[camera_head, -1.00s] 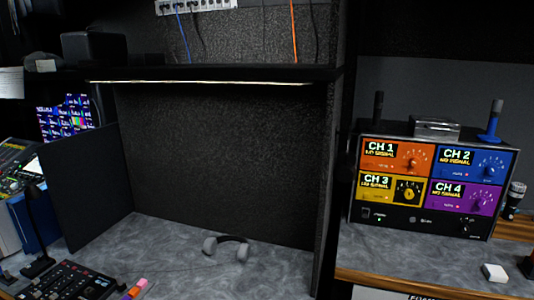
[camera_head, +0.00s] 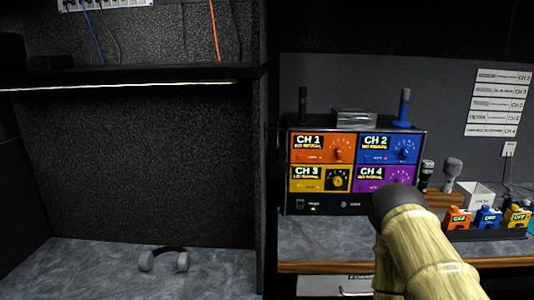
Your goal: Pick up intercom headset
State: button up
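A headset (camera_head: 165,261) with grey ear cups and a dark headband lies on the grey counter inside the dark cubicle, at the lower left of the head view. My arm shows at the lower right, in front of the counter with the channel box. My gripper cannot be made out in this view. Nothing touches the headset, and the counter around it is bare.
A dark divider wall (camera_head: 262,150) stands between the cubicle and the right counter. A shelf (camera_head: 130,76) spans above the headset. The channel box (camera_head: 357,172) stands on the right counter, with microphones (camera_head: 452,172) and coloured packs (camera_head: 487,218) to its right.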

aim_at(277, 168)
jog(key=z, duration=0.05)
jog(key=k, duration=0.5)
jog(key=z, duration=1.3)
jog(key=i, duration=0.95)
jog(key=u, duration=1.7)
